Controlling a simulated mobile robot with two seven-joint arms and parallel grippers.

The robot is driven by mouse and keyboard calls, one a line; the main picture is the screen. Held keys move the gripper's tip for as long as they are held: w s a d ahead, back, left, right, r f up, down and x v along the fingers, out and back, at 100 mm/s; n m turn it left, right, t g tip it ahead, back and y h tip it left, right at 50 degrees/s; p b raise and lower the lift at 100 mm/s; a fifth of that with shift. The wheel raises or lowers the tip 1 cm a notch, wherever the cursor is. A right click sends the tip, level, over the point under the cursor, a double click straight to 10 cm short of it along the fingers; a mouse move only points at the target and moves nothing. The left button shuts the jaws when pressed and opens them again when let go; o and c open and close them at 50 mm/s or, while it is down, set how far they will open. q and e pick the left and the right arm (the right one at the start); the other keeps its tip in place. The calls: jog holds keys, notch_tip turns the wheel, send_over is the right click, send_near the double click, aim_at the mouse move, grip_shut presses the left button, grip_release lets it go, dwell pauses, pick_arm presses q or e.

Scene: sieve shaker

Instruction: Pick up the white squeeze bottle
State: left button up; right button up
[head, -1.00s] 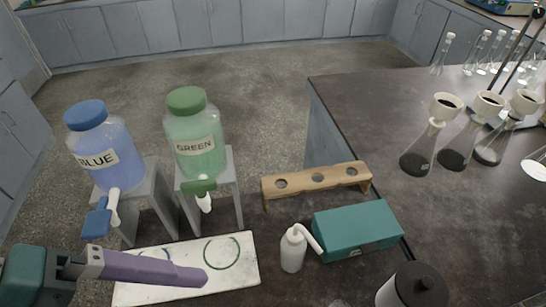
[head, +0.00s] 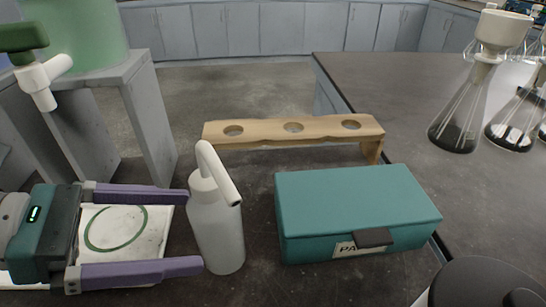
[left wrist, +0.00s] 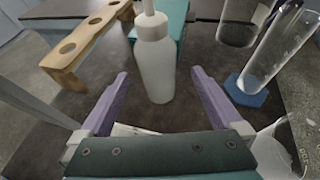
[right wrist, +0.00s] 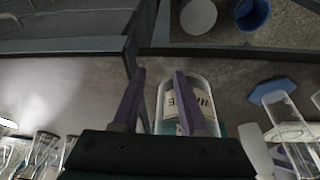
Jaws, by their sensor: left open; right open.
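The white squeeze bottle (head: 217,232) stands upright on the dark bench, its bent spout pointing right and down in the head view. My left gripper (head: 196,231) is open and level, with its purple fingers pointing at the bottle from the left; the fingertips reach the bottle's near side. In the left wrist view the bottle (left wrist: 154,68) stands ahead, between and just beyond the open fingertips (left wrist: 160,76). My right gripper (right wrist: 160,73) is open in the right wrist view, with a labelled bottle (right wrist: 186,102) below it; it is outside the head view.
A teal box (head: 352,205) sits right of the bottle. A wooden rack (head: 293,130) with holes stands behind. A white tile with a green ring (head: 157,244) lies under my left gripper. A dark round lid (head: 484,283) is at front right. Flasks with funnels (head: 462,110) stand farther right.

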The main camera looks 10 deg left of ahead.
aim_at(241, 218)
pick_arm(q)
jog(key=x, duration=0.6)
jog(key=b+x, duration=0.1)
jog(key=x, duration=0.1)
jog(key=shift+w+d+r, duration=0.15)
jog(key=shift+w+r, duration=0.15)
jog(key=shift+w, duration=0.05)
jog(key=shift+c, duration=0.2)
jog(key=c, duration=0.7)
jog(key=shift+r, duration=0.1)
jog(key=shift+c, duration=0.2)
